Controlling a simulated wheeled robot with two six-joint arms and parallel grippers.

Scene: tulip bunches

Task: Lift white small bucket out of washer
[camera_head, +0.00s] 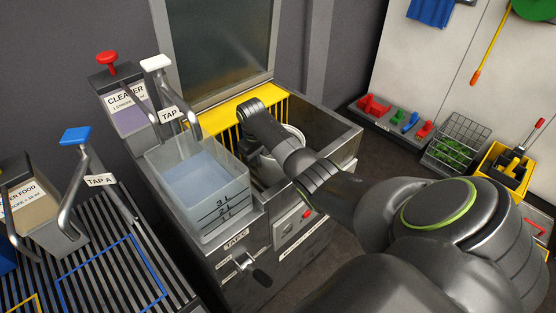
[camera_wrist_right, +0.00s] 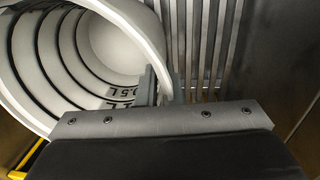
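The white small bucket (camera_head: 268,170) is inside the steel washer (camera_head: 343,143), largely hidden behind my right arm. In the right wrist view the open bucket (camera_wrist_right: 125,35) fills the upper left, with dark rings and a 0.5 L mark on its inner wall. My right gripper (camera_wrist_right: 162,88) has one finger inside the bucket and one outside, with the rim wall between them. The fingers look closed on the rim. In the head view its fingers are hidden by my arm, which reaches down into the washer. My left gripper is not in view.
A clear tank (camera_head: 200,185) with litre marks and bluish liquid stands left of the washer basin, under a tap (camera_head: 170,113). A glass panel (camera_head: 220,45) rises behind. A blue-handled tap (camera_head: 76,136) stands over a slatted bench at left. A wire basket (camera_head: 455,143) sits at right.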

